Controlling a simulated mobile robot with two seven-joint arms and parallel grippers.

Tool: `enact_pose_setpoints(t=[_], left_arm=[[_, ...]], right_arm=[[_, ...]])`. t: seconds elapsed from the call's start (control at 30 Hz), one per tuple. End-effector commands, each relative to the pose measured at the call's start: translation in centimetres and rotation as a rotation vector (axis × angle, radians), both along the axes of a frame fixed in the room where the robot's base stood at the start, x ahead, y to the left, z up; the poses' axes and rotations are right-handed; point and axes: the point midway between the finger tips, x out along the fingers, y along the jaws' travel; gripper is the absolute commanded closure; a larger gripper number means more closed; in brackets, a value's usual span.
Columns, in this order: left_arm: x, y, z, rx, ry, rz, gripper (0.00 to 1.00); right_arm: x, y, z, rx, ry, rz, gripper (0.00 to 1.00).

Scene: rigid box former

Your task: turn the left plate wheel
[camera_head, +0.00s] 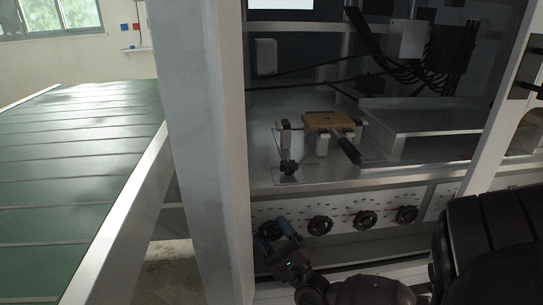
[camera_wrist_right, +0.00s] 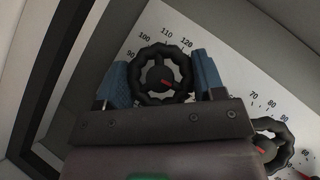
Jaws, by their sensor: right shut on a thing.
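The left plate wheel is a black scalloped handwheel (camera_wrist_right: 160,71) with a red pointer, on a white plate with printed numbers. In the right wrist view my right gripper (camera_wrist_right: 162,82) has its two blue fingers on either side of the wheel and is shut on it. In the head view the right gripper (camera_head: 271,231) is at the left end of the white scale panel (camera_head: 337,212), and it hides most of this wheel. My left gripper does not show in either view.
Other black wheels (camera_head: 320,225), (camera_head: 366,219) and (camera_head: 406,214) sit along the panel to the right. A neighbouring wheel (camera_wrist_right: 270,143) is close in the wrist view. A thick pale post (camera_head: 205,150) stands left of the gripper. A green slatted conveyor (camera_head: 75,170) lies beyond it.

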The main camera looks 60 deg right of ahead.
Motion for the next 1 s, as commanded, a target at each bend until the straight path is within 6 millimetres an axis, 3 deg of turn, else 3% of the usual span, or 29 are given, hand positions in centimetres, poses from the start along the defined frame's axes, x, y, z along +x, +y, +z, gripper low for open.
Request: enact_pose_setpoints(t=[0.3,0.33,0.5,0.8,1.0], left_arm=[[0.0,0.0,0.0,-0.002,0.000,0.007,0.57],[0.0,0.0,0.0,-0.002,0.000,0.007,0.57],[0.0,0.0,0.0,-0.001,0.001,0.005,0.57],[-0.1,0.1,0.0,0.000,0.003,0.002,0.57],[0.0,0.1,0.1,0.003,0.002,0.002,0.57]], right_arm=[[0.0,0.0,0.0,0.002,-0.001,0.001,0.61],[0.0,0.0,0.0,0.002,-0.001,0.001,0.34],[0.0,0.0,0.1,0.001,-0.001,0.000,0.12],[-0.2,0.1,-0.1,0.000,0.000,0.000,0.12],[-2.0,0.6,-1.2,0.001,0.001,0.000,0.12]])
